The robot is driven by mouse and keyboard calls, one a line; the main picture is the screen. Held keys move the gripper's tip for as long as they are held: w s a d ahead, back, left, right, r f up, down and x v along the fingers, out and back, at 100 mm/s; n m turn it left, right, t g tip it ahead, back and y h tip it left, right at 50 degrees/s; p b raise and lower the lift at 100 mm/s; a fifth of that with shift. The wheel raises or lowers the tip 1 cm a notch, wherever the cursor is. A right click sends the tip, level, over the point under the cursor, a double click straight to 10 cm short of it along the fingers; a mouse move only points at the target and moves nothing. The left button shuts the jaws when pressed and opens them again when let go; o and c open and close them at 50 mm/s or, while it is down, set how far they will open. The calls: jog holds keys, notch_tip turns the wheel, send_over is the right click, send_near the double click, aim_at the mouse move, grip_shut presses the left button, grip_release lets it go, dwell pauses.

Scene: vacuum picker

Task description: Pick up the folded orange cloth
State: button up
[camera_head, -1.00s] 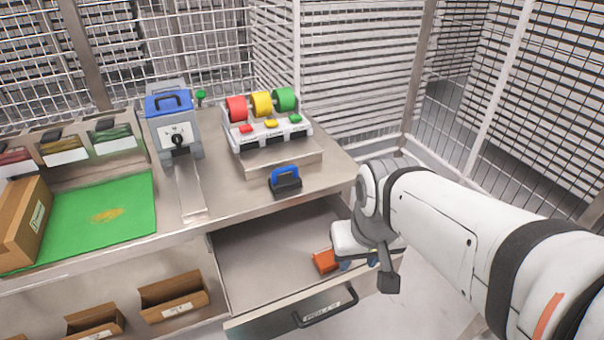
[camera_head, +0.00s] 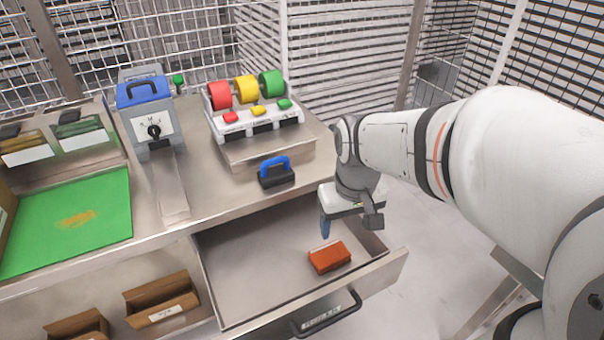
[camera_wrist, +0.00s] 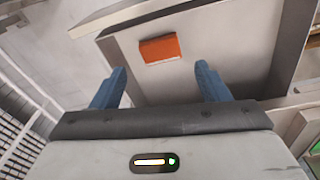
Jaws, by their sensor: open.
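The folded orange cloth (camera_head: 329,257) lies flat in the open drawer (camera_head: 240,276), near its front right part. In the wrist view the cloth (camera_wrist: 160,48) shows beyond my fingertips, between their lines and somewhat left of centre. My gripper (camera_head: 326,228) hangs above the drawer, behind the cloth in the head view and apart from it. In the wrist view its two blue fingers (camera_wrist: 160,80) are spread wide with nothing between them. The head view shows only one finger clearly.
The drawer's front panel with a handle (camera_head: 327,316) stands nearest. A blue-handled black tool (camera_head: 276,172) sits on the counter edge above the drawer. A dispenser with red, yellow and green rolls (camera_head: 253,117) is behind it. The rest of the drawer floor looks empty.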

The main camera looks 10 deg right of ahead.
aim_at(329, 252)
jog(key=o, duration=0.6)
jog(key=w+f+g+b, duration=0.1)
jog(key=w+f+b, duration=0.1)
jog(key=w+f, duration=0.1)
jog(key=w+f+n+b, duration=0.1)
jog(key=w+f, duration=0.2)
jog(key=f, duration=0.3)
jog(key=w+f+n+g+b, duration=0.1)
jog(key=w+f+b, duration=0.1)
jog(key=f, duration=0.3)
jog(key=shift+w+g+b, duration=0.3)
jog(key=shift+w, duration=0.2)
jog(key=shift+o, duration=0.2)
jog(key=shift+s+f+b, duration=0.2)
jog(key=shift+f+b, duration=0.5)
jog(key=shift+f, duration=3.15)
